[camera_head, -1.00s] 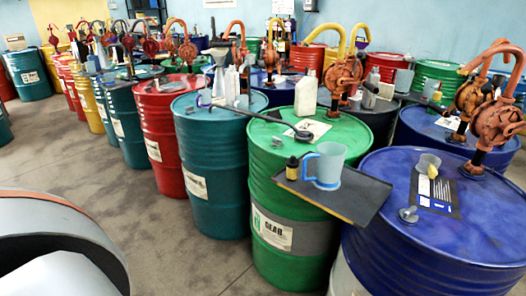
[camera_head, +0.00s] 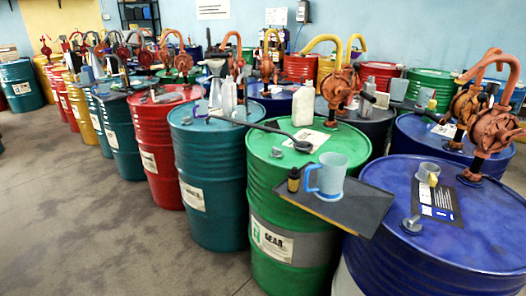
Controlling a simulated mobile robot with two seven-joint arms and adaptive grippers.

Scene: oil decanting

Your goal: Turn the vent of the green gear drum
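The green gear drum (camera_head: 261,205) stands upright at the middle right, with a grey band and a white "GEAR" label (camera_head: 272,241) on its side. On its top is a small dark fitting (camera_head: 277,152) that may be the vent; it is too small to tell its position. A long dark bar tool (camera_head: 262,127) lies across the top, its round end (camera_head: 303,146) near that fitting. Neither of my grippers is in view.
A white bottle (camera_head: 303,104) stands behind. A teal drum (camera_head: 208,180) and blue drum (camera_head: 440,240) flank it. Floor at left is clear.

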